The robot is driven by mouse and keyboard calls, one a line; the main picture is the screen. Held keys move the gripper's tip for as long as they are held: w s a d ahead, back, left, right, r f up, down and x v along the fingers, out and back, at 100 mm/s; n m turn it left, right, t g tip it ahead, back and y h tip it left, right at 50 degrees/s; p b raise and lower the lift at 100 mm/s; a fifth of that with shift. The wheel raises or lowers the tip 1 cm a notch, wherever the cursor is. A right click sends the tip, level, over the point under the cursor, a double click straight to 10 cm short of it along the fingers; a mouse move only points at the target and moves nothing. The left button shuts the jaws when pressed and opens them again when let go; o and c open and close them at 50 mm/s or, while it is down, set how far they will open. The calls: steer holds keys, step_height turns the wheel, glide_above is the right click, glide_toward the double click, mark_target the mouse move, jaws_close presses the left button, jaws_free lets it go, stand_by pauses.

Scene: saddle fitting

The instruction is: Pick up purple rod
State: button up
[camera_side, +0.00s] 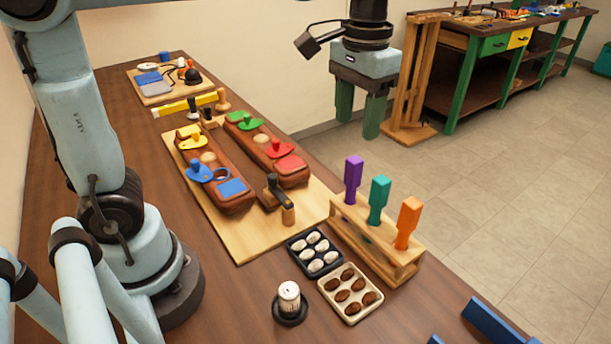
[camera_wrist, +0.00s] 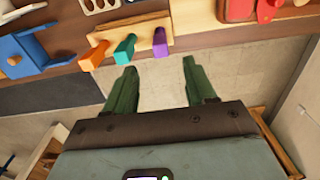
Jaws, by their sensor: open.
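The purple rod (camera_side: 352,181) stands upright in a wooden rack (camera_side: 415,265), at the left end of a row with a teal rod (camera_side: 379,199) and an orange rod (camera_side: 408,222). Its lower part is hidden in the rack. My gripper (camera_side: 359,112) is open and empty, raised above and behind the rack, apart from the rods. In the wrist view the purple rod (camera_wrist: 160,43) is at the right end of the row, ahead of my gripper (camera_wrist: 156,75) and between the lines of its two green fingers.
Trays of white (camera_side: 326,262) and brown pieces (camera_side: 337,307) lie beside the rack. A wooden board (camera_side: 245,248) with brown padded holders stands left of it. A white cylinder (camera_side: 289,295) and a blue part (camera_side: 490,322) are nearer. Beyond the table edge is open floor.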

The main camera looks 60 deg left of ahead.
mark_target(355, 159)
step_height(355, 159, down, 6)
steer(key=shift+f, duration=0.25)
steer(key=shift+w+f, duration=0.15)
steer(key=shift+f, duration=1.15)
steer(key=shift+w+f, duration=0.1)
steer(key=shift+f, duration=1.15)
steer(key=shift+c, duration=0.4)
jaws_close()
